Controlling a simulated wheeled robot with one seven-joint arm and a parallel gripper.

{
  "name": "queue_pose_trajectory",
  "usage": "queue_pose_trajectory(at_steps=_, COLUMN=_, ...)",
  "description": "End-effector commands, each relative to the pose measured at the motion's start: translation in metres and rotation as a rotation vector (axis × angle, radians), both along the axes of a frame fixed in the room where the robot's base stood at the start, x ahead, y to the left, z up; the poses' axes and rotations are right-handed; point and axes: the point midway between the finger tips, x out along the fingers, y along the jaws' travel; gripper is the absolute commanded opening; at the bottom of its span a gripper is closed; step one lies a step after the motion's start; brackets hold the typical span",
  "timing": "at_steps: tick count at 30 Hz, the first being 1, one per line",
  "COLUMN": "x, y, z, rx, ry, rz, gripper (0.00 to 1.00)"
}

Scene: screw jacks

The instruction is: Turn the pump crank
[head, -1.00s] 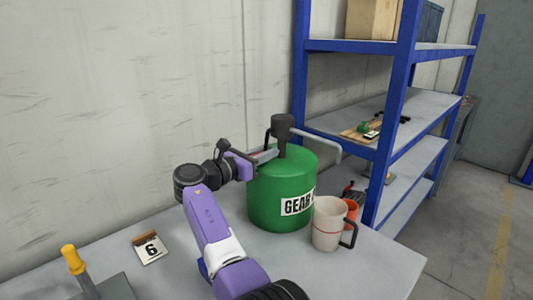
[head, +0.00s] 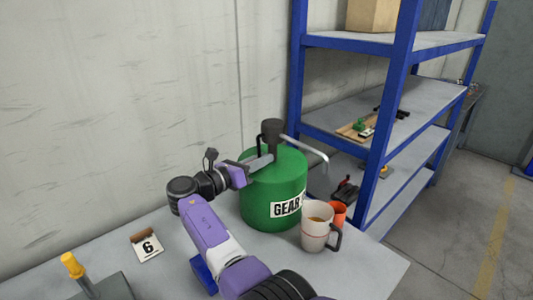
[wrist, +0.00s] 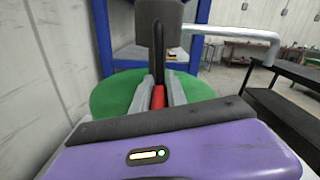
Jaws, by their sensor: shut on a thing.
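A green drum (head: 270,192) marked "GEAR" stands on the grey table (head: 180,275). A dark pump head (head: 271,134) rises from its top, and a pale spout (head: 310,148) reaches out to the right. The pump's thin black crank arm shows in the wrist view (wrist: 158,50), in front of the dark pump head. My gripper (head: 262,161) comes from the left, above the drum's top. In the wrist view, its jaws (wrist: 159,95) are shut on the red crank grip (wrist: 158,97). The jaws hide the sides of the grip.
A pale mug (head: 317,232) and an orange cup (head: 338,213) stand close to the drum's right side. A number 6 card (head: 147,246) and a yellow-handled tool (head: 73,265) are at the left. A blue shelf rack (head: 383,130) stands behind to the right.

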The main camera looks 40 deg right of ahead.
Motion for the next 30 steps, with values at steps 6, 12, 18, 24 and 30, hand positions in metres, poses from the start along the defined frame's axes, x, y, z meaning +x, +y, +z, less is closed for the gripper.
queue_pose_trajectory(at_steps=6, x=0.0, y=0.001, z=0.0, rx=-0.001, ry=-0.001, rz=-0.001, gripper=0.0)
queue_pose_trajectory(at_steps=12, x=0.0, y=0.0, z=0.0, rx=-0.001, ry=-0.002, rz=-0.001, gripper=0.4)
queue_pose_trajectory(at_steps=18, x=0.0, y=0.0, z=0.0, rx=-0.001, ry=-0.002, rz=-0.001, gripper=0.4)
queue_pose_trajectory(at_steps=24, x=0.0, y=0.017, z=-0.001, rx=-0.001, ry=-0.002, rz=0.002, gripper=0.4)
queue_pose_trajectory(at_steps=30, x=-0.001, y=0.05, z=-0.002, rx=-0.002, ry=-0.003, rz=0.003, gripper=0.4)
